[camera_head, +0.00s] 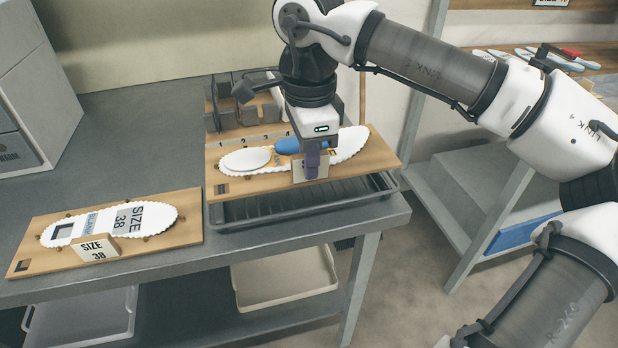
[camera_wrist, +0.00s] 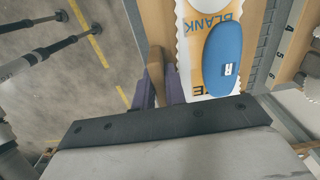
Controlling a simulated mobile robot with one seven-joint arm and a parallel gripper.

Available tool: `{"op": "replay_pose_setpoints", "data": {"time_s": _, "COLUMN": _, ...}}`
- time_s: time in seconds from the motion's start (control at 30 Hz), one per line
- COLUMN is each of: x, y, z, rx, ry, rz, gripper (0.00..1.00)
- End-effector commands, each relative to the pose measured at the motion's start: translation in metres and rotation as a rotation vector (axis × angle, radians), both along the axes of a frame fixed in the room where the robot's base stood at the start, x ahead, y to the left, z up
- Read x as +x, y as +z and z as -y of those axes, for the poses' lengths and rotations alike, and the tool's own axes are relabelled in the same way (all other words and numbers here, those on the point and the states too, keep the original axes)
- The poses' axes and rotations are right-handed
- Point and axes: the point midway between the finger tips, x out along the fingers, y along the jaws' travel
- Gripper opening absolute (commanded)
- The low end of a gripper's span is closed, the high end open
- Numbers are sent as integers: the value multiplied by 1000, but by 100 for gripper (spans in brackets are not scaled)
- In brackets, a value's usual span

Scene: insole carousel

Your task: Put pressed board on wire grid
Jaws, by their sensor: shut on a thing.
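The pressed board (camera_head: 236,188) is a light wooden board bearing a white scalloped insole blank with a white oval pad and a blue pad. It lies about level over the dark wire grid (camera_head: 262,210) at the table's right end. I cannot tell if it touches the grid; its far part hides much of it. My gripper (camera_head: 312,170) is shut on the upright wooden tab at the board's front edge. In the wrist view, the purple fingers (camera_wrist: 158,88) flank the tab (camera_wrist: 156,72), and the blue pad and the word BLANK show on the board (camera_wrist: 153,14).
A second board (camera_head: 190,232) with a SIZE 38 sign lies left on the grey table (camera_head: 130,130). A rack with numbered slots (camera_head: 227,110) stands behind the grid. A pale bin (camera_head: 290,280) sits below. A shelf unit (camera_head: 470,190) stands at right across open floor.

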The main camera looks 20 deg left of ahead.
Motion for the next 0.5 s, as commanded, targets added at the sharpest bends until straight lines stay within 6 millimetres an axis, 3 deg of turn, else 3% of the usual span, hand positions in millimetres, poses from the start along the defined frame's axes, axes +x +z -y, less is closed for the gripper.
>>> {"op": "replay_pose_setpoints", "data": {"time_s": 0.37, "x": 0, "y": -42, "z": 0, "rx": 0, "ry": 1, "rz": -1, "gripper": 0}}
{"op": "replay_pose_setpoints", "data": {"time_s": 0.5, "x": 0, "y": -46, "z": 0, "rx": 1, "ry": 1, "rz": 1, "gripper": 0}}
